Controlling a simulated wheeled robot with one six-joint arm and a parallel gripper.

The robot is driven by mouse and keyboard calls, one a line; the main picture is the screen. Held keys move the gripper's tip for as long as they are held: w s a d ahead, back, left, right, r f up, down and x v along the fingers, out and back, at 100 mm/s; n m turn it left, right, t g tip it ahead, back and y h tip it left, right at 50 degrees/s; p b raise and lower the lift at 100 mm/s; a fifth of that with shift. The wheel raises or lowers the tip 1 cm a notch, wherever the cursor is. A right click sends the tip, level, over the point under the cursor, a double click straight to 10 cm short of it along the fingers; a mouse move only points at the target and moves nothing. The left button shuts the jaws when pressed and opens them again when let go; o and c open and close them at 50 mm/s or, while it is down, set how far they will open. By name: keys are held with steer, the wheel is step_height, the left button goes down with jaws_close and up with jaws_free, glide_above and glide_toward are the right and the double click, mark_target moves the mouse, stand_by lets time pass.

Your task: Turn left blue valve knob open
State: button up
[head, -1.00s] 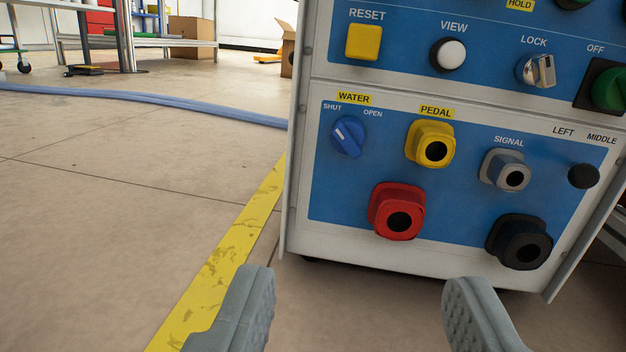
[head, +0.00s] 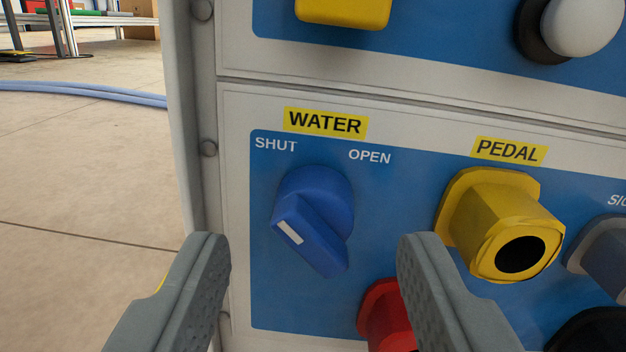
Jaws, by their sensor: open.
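The blue valve knob (head: 312,222) is on the panel under the yellow WATER label (head: 326,122). SHUT is printed at its upper left and OPEN at its upper right. Its raised grip runs from upper left to lower right, and a white mark sits near the upper-left end, on the SHUT side. My gripper (head: 312,250) is open and empty. In the picture its left finger is left of the knob and its right finger is right of it. Neither finger visibly touches the knob; the remaining depth is hard to judge.
The yellow PEDAL socket (head: 500,225) sticks out just right of my right finger. A red socket (head: 385,315) is below, partly hidden by that finger. A yellow button (head: 343,10) and a white button (head: 580,25) are above. Open floor lies left of the cabinet, with a blue hose (head: 85,92).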

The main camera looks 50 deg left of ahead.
steer(key=shift+x, duration=1.05)
steer(key=c, duration=1)
